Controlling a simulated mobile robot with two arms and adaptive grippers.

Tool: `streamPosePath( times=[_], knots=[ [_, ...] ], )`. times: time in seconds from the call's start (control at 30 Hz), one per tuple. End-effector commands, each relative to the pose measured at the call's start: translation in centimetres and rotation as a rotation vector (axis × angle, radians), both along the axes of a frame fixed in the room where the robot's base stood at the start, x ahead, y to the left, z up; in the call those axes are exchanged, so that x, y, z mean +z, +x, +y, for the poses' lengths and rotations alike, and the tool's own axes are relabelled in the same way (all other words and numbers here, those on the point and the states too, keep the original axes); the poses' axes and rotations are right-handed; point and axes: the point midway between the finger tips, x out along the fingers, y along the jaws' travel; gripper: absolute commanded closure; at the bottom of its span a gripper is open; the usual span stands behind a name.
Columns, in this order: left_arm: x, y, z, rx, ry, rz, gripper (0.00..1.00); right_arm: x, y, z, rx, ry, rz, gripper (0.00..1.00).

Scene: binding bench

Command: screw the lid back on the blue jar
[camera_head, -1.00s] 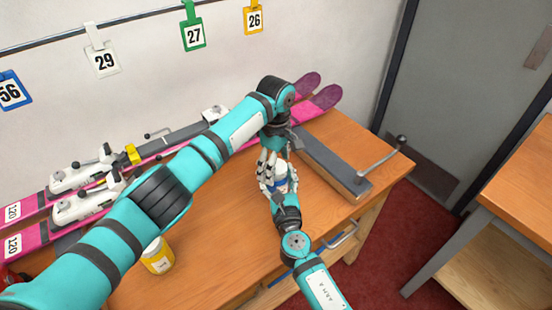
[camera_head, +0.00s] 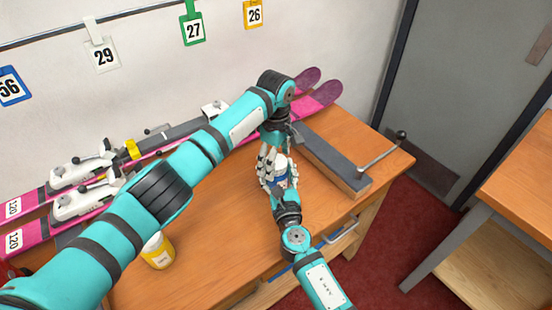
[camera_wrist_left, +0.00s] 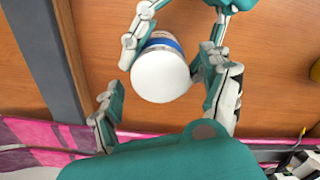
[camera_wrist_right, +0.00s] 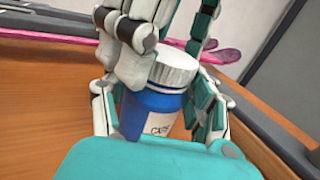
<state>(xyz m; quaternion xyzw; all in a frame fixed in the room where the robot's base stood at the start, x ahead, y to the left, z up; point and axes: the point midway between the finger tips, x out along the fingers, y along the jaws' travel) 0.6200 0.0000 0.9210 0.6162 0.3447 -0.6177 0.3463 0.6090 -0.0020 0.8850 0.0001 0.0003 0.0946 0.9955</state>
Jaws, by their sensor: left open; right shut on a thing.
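The blue jar (camera_wrist_right: 149,111) stands upright on the bench, with a white label facing the right wrist view. The white lid (camera_wrist_right: 175,66) sits on top of the jar and looks level; whether its thread is tight I cannot tell. The lid also shows from above in the left wrist view (camera_wrist_left: 161,76). My right gripper (camera_wrist_right: 155,108) is shut around the jar's body from the front. My left gripper (camera_head: 273,168) is above the jar, pointing down, with its fingers open and spread on either side of the lid. In the head view, fingers partly hide jar and lid.
Pink skis (camera_head: 318,96) with bindings lie along the back. A grey-topped block (camera_head: 332,162) with a crank handle (camera_head: 388,150) is right of the blue jar.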

Motion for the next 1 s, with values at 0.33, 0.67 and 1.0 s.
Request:
streamPosePath(
  times=[0.33,0.67,1.0],
  knots=[
    [2.9,0.0,-0.1,-0.001,-0.002,-0.002,0.19,0.0,0.0,0.0,0.000,0.000,-0.001,1.00],
    [4.5,0.0,0.0,0.000,0.000,0.000,0.19,0.0,0.0,0.0,0.000,0.000,-0.001,1.00],
    [7.1,0.1,-0.1,0.000,-0.001,-0.004,0.20,0.1,0.0,0.0,0.000,0.000,-0.001,1.00]
  ],
)
